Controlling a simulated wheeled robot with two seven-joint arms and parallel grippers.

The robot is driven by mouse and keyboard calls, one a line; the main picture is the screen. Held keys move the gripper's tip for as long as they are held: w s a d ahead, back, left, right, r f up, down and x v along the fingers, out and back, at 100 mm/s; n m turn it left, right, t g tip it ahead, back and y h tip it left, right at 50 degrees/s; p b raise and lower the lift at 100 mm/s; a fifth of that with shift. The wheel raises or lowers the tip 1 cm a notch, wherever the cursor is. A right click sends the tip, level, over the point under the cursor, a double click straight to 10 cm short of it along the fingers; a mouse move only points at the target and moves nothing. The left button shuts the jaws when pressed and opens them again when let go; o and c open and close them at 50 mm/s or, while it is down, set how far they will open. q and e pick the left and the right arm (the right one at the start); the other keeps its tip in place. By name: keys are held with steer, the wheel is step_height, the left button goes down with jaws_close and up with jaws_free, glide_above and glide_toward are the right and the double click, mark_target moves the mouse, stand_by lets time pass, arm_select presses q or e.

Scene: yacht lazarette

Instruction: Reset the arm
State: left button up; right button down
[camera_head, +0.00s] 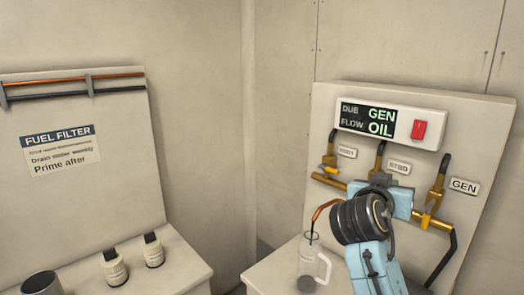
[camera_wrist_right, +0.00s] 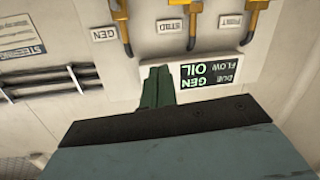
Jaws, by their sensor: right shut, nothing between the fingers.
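My right arm comes up from the bottom of the head view, and its gripper (camera_head: 396,200) is in front of the valve panel (camera_head: 468,135). In the right wrist view the gripper's green fingers (camera_wrist_right: 157,88) are together with nothing between them. They point toward the panel, near the lit display (camera_wrist_right: 206,72). In the head view the fingertips are hidden behind the hand and wrist. The display (camera_head: 366,119) reads DUE GEN and FLOW OIL. My left gripper is not in view.
A red switch (camera_head: 419,129) sits beside the display. Valves with yellow parts, including the GEN valve (camera_head: 437,182), line the panel. A clear jug (camera_head: 306,268) stands under a copper spout (camera_head: 318,212), close left of my arm. Two small bottles (camera_head: 153,250) (camera_head: 115,268) and a dark cup (camera_head: 41,283) stand left.

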steer(key=s+a+f+n+g+y, duration=0.1)
steer(key=s+f+y, duration=0.1)
steer(key=s+f, duration=0.35)
steer(key=s+f+n+g+y, duration=0.1)
steer(key=s+f+n+y, duration=0.1)
steer(key=f, duration=0.7)
steer(key=s+a+f+n+g+y, duration=0.1)
steer(key=s+f+y, duration=0.1)
steer(key=s+f, duration=0.35)
steer(key=s+a+f+n+g+y, duration=0.25)
steer(key=s+f, duration=0.45)
steer(key=s, duration=0.4)
steer(key=s+a+f+n+g+y, duration=0.2)
steer(key=s+f+g+y, duration=0.3)
steer(key=s, duration=0.6)
step_height(320, 180, down, 32)
steer(key=s+h+b, duration=0.1)
steer(key=h+b, duration=0.1)
steer(key=b, duration=0.4)
steer(key=s+d+f+b, duration=0.2)
steer(key=s+f+b, duration=0.2)
steer(key=s+f, duration=1.2)
step_height(320, 180, down, 3)
steer(key=shift+s+d+r+n+g, duration=0.1)
steer(key=shift+s+d+n+g, duration=0.05)
steer(key=shift+d+n+g, duration=0.25)
